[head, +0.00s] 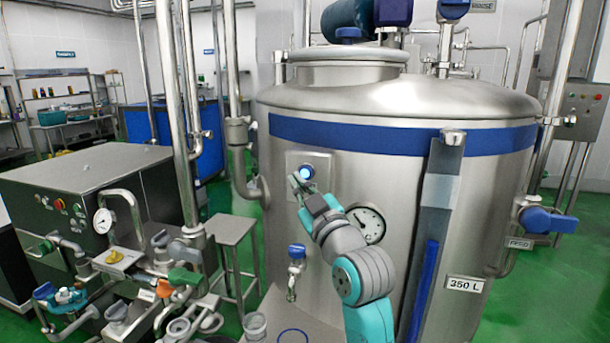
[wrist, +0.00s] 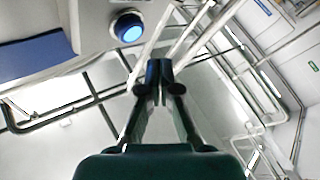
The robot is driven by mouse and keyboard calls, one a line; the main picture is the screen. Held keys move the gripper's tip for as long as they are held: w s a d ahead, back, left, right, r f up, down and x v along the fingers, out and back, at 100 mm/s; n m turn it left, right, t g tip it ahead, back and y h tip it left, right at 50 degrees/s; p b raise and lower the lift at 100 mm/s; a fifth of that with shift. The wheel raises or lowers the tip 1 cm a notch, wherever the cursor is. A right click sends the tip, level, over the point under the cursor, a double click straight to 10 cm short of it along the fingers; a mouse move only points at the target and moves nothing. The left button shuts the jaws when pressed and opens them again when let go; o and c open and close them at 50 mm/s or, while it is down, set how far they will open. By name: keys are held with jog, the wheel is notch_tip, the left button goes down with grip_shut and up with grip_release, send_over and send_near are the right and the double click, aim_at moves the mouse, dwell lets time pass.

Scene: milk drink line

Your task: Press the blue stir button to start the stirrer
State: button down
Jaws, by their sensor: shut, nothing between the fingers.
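The blue stir button (head: 306,172) sits on a small square metal plate (head: 322,164) on the front of the steel tank (head: 400,150). It looks lit pale blue. I cannot tell whether the fingers touch the button.
A round gauge (head: 366,225) is on the tank right of my wrist. A blue-handled tap (head: 296,252) sticks out below the button. A vertical pipe (head: 178,120) and a steel stool (head: 232,232) stand to the left. A level column (head: 432,230) runs down the tank's right.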

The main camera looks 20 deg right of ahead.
jog(key=shift+s+a, duration=0.6)
jog(key=shift+s, duration=0.25)
jog(key=shift+s+a, duration=0.55)
jog(key=shift+s, duration=0.3)
jog(key=shift+f, duration=0.1)
jog(key=s+f+m+g+h, duration=0.1)
jog(key=s+f, duration=0.5)
jog(key=f, duration=0.5)
jog(key=s+d+f+m+g, duration=0.1)
jog(key=s+f+m, duration=0.1)
jog(key=s+f, duration=0.65)
jog(key=s+f+m+g+h, duration=0.1)
jog(key=s+f, duration=0.3)
jog(key=f, duration=0.9)
jog(key=s+f+m+g, duration=0.1)
jog(key=s+f, duration=0.3)
jog(key=s, duration=1.2)
jog(key=s+f+m+g, duration=0.2)
jog(key=s+f, duration=0.1)
jog(key=s, duration=1.3)
jog(key=shift+s+d+f+h, duration=0.15)
jog(key=shift+f+h, duration=0.15)
jog(key=shift+f, duration=0.1)
